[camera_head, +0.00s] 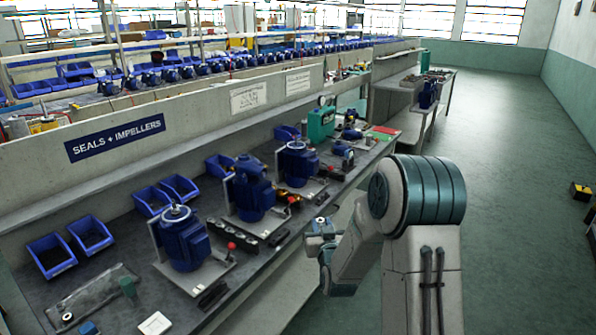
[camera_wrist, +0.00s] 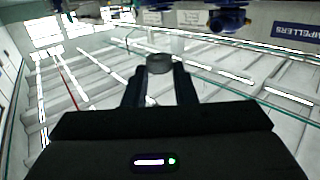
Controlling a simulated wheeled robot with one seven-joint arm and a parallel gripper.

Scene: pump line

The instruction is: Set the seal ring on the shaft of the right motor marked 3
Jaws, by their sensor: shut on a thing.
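My gripper (camera_head: 320,228) is in front of the bench, to the right of the bench's front edge in the head view. In the wrist view my gripper (camera_wrist: 159,80) is shut on a small dark grey ring (camera_wrist: 159,63), the seal ring, held at the fingertips. Three large blue motors stand on grey plates on the bench: a near one (camera_head: 184,238), a middle one (camera_head: 250,190) and a far, rightmost one (camera_head: 298,163). Their tops face up; no number marks can be read. The ring is apart from all the motors.
Blue bins (camera_head: 51,255) line the back of the bench (camera_head: 125,262). A row of small parts (camera_head: 262,238) lies near the middle motor. A green machine (camera_head: 321,122) stands farther along. The floor (camera_head: 510,140) to the right is largely clear.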

